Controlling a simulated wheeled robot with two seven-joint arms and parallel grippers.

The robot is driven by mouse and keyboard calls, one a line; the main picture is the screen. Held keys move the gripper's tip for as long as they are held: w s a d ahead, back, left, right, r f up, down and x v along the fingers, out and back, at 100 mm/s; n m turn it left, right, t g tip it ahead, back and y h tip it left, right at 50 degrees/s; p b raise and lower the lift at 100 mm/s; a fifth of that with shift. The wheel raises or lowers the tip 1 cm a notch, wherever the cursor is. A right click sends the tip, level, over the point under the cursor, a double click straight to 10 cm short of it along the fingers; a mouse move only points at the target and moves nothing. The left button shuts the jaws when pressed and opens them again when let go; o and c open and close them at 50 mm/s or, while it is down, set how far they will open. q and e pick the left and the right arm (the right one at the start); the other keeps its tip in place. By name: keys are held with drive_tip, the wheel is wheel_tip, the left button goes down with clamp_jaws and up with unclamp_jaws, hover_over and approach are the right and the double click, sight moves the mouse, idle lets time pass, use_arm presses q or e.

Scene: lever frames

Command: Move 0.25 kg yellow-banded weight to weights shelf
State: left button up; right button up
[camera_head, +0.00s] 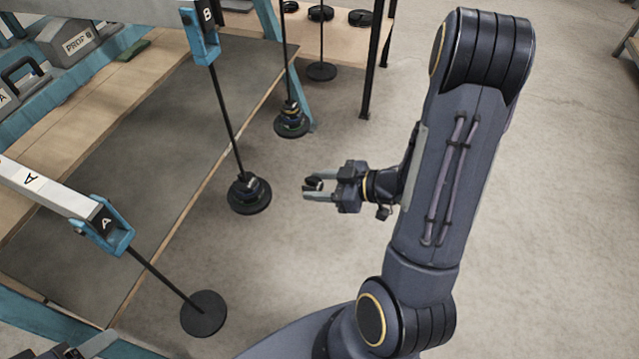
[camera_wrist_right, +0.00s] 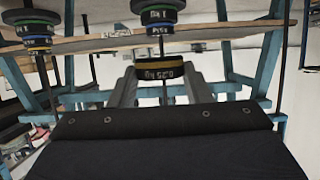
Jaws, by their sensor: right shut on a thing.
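The yellow-banded weight (camera_wrist_right: 160,71) is a small dark disc with a yellow band, seen upside down in the right wrist view between the finger tips. In the head view a small dark disc (camera_head: 313,184) shows in the jaws. My right gripper (camera_head: 314,190) is shut on it and holds it in the air, right of the loaded hanger B. A wooden shelf (camera_head: 346,44) with black posts and several dark weights, apparently the weights shelf, stands at the top of the head view.
Hanger B's stack (camera_head: 249,193) hangs close left of my right gripper. Another loaded hanger (camera_head: 291,122) hangs beyond it. Hanger A's bare plate (camera_head: 204,314) is at lower left. A wooden bench (camera_head: 110,120) fills the left side. The floor (camera_head: 560,150) at right is clear.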

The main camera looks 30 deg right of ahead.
drive_tip(key=shift+s+d, duration=0.9)
drive_tip(key=shift+s, duration=0.3)
drive_tip(key=shift+s+d, duration=0.9)
drive_tip(key=shift+s, duration=0.25)
